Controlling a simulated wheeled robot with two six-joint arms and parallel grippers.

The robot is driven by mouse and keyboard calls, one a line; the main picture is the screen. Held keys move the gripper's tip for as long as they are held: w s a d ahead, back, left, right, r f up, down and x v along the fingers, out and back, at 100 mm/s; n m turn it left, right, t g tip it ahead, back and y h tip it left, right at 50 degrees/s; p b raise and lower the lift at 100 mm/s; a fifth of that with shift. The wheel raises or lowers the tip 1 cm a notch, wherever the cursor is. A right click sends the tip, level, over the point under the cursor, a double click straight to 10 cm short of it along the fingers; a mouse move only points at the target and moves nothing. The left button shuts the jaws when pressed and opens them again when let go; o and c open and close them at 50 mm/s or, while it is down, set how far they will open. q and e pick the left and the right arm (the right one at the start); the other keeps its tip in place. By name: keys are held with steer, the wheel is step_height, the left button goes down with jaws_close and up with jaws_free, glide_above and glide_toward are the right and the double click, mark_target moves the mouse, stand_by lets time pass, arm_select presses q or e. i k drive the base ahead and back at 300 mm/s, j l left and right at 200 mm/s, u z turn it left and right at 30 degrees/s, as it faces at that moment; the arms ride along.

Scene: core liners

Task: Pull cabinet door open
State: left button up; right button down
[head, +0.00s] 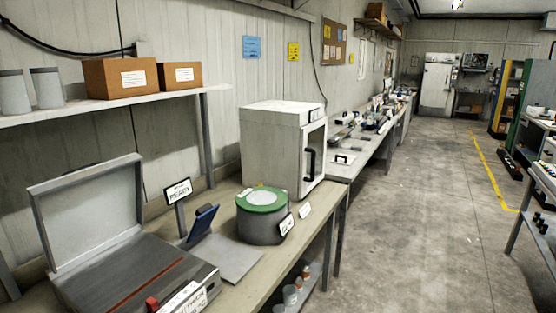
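A white box-shaped cabinet (268,145) stands on the bench in the middle of the head view. Its door (319,140) is on the side facing right, toward the aisle, and looks shut. The door has a dark window panel and a black vertical bar handle (310,165). The door is seen at a steep angle, and the inside of the cabinet cannot be made out. Neither of my grippers is in view.
On the bench before the cabinet are a green-topped round container (263,199), a small sign (178,192) and an open-lidded device (130,270). A shelf with boxes (120,77) hangs at left. The concrete aisle (420,220) is clear; another table stands at right.

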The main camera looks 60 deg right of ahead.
mark_target(303, 190)
steer(key=z, duration=2.2)
steer(key=i+l, duration=0.65)
steer(key=l, duration=0.15)
